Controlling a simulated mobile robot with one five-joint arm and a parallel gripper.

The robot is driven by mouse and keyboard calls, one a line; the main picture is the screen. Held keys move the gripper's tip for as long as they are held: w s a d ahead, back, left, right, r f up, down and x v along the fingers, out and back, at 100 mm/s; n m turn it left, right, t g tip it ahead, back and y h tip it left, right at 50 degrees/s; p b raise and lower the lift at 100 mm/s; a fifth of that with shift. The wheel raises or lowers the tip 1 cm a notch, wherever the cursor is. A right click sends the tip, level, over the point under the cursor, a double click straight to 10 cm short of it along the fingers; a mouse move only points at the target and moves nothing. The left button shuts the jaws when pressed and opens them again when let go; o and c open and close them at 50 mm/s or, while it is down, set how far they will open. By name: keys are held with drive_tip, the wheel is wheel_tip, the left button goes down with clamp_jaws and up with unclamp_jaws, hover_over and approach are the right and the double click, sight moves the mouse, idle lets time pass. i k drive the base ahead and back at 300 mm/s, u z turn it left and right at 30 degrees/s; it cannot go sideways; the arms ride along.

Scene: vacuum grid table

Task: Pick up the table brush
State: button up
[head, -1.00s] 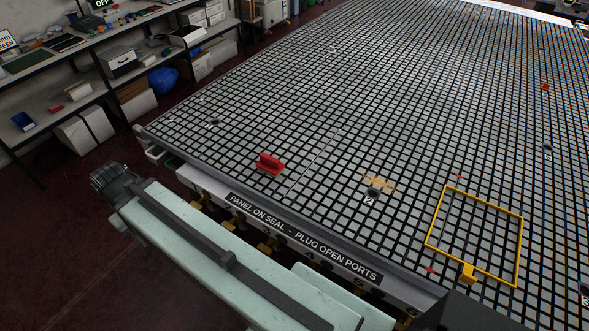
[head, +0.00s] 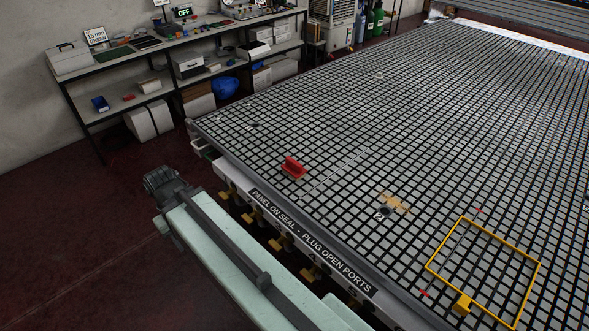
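A small red block with a raised grip on top (head: 294,168), which looks like the table brush, rests upright on the grid table (head: 330,125) near its left front edge. My pale green arm runs along the outside of that edge, at lower left. Its dark end, where my gripper (head: 164,184) sits, is left of the red block, beyond the table edge and apart from it. The fingers are too small and dark to tell open from shut. Nothing is visibly held.
A yellow rectangular frame (head: 484,271) lies on the grid at lower right. A tan patch (head: 396,203) and dark port (head: 385,211) lie between it and the red block. A shelf (head: 165,52) with boxes stands behind at left. The grid around the red block is mostly clear.

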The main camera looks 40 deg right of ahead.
sight(292, 167)
drive_tip(key=u, duration=0.05)
drive_tip(key=i, duration=0.9)
drive_tip(key=z, duration=0.05)
